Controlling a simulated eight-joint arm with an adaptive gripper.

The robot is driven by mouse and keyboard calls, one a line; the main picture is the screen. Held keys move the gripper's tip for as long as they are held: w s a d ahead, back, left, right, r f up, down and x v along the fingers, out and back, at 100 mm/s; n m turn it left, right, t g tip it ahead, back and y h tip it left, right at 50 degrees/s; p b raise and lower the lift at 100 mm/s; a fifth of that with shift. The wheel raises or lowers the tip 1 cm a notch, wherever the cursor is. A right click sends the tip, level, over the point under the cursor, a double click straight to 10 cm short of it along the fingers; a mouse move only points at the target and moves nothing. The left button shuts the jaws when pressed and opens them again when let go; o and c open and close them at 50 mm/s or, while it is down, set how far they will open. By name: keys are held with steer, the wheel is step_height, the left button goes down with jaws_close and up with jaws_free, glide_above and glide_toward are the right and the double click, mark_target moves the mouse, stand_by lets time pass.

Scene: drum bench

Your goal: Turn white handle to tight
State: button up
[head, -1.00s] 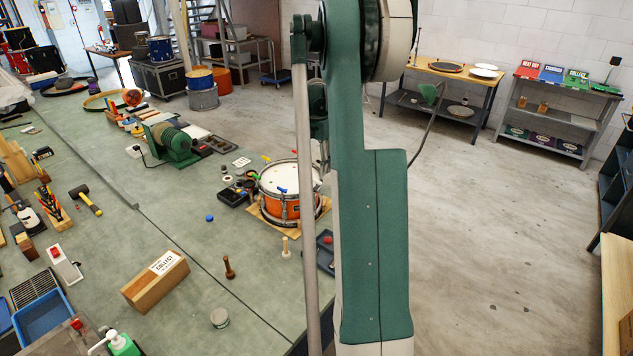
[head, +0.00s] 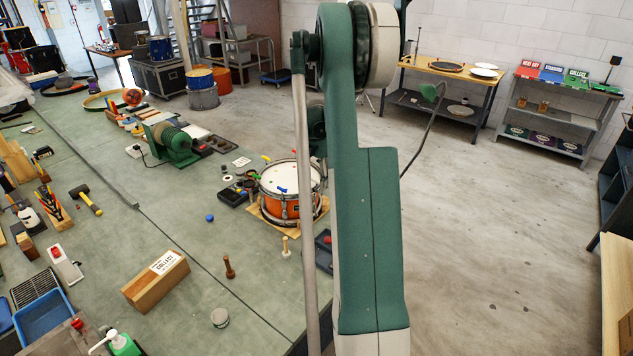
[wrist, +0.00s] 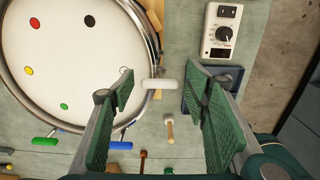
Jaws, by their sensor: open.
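The drum (head: 280,208) stands on the bench, with an orange shell and a white head. In the wrist view the drum (wrist: 75,65) fills the left side, with coloured dots on its head. The white handle (wrist: 160,84) is a short bar sticking out at the drum's right rim. My gripper (wrist: 157,77) is open. Its two green-padded fingers lie left and right of the handle in the picture; I cannot tell their height above it. My arm hides the gripper and this handle in the head view.
A blue handle (wrist: 119,145) and a green handle (wrist: 45,141) sit on the rim near my left finger. A small wooden mallet (wrist: 169,128) stands just beyond the handle. A white dial box (wrist: 221,32) lies at upper right. Wooden pegs stand near the drum.

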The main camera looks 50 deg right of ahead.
steer(key=shift+f, duration=0.15)
steer(key=c, duration=0.9)
steer(key=shift+m, duration=0.4)
